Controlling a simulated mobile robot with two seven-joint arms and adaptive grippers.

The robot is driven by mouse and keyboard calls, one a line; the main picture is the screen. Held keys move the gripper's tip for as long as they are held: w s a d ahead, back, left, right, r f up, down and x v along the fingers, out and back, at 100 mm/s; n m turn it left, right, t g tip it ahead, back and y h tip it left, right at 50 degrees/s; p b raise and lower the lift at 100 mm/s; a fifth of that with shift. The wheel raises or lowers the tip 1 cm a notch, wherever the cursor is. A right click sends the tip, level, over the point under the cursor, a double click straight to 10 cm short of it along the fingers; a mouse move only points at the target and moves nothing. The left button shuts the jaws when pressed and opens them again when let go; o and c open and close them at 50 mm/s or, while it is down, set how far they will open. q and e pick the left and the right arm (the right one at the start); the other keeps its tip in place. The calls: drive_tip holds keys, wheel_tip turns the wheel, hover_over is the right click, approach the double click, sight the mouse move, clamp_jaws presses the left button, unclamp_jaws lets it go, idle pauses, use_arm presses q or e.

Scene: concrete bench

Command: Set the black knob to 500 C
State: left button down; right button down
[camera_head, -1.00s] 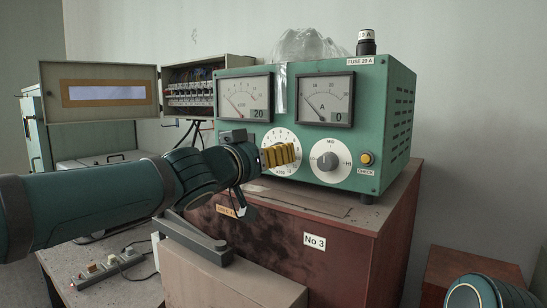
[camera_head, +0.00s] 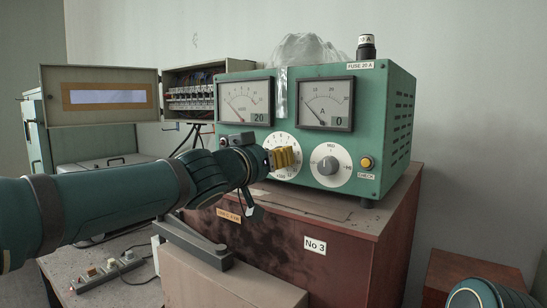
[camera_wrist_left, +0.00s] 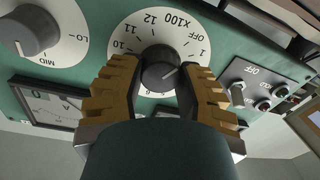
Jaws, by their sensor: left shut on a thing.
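The black knob (camera_wrist_left: 158,74) sits on a white round dial (camera_wrist_left: 184,50) on the green panel. The wrist view shows the dial marked OFF, 1, 10, 11, 12 and x100; its lower numbers are mostly hidden. A light pointer line shows on the knob, but its exact reading is unclear. My left gripper (camera_wrist_left: 161,72) has its yellow ribbed fingers on both sides of the knob, shut on it. In the head view my left gripper (camera_head: 285,158) covers the knob and part of the dial (camera_head: 283,138). My right gripper is out of view.
A second knob (camera_head: 327,165), marked LO-MID-HI, is right of the dial, with a yellow CHECK button (camera_head: 366,162) beyond. Two meters (camera_head: 326,103) are above. A toggle switch (camera_wrist_left: 237,93) and small lamps are beside the dial. An open fuse box (camera_head: 192,95) stands left.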

use_arm(q)
drive_tip(key=shift+m, duration=0.3)
drive_tip(key=m+b, duration=0.1)
drive_tip(key=m, duration=0.4)
drive_tip(key=shift+m, duration=0.3)
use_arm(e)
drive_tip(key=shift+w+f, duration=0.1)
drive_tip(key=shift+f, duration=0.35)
use_arm(q)
drive_tip(key=m, duration=0.6)
drive_tip(key=shift+d+f+m+h, duration=0.1)
drive_tip(key=shift+m+h, duration=0.2)
drive_tip(key=shift+h, duration=0.1)
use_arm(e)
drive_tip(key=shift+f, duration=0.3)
use_arm(q)
drive_tip(key=m, duration=0.6)
drive_tip(key=shift+s+m+b, duration=0.1)
drive_tip(key=shift+m+b, duration=0.2)
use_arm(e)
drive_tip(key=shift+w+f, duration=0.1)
use_arm(q)
drive_tip(key=m, duration=0.5)
drive_tip(key=shift+f+m+g+h, duration=0.1)
drive_tip(key=shift+m+g+h, duration=0.2)
drive_tip(key=shift+m+h, duration=0.1)
drive_tip(key=shift+m, duration=0.3)
drive_tip(key=c, duration=0.5)
unclamp_jaws()
drive_tip(key=shift+c, duration=0.2)
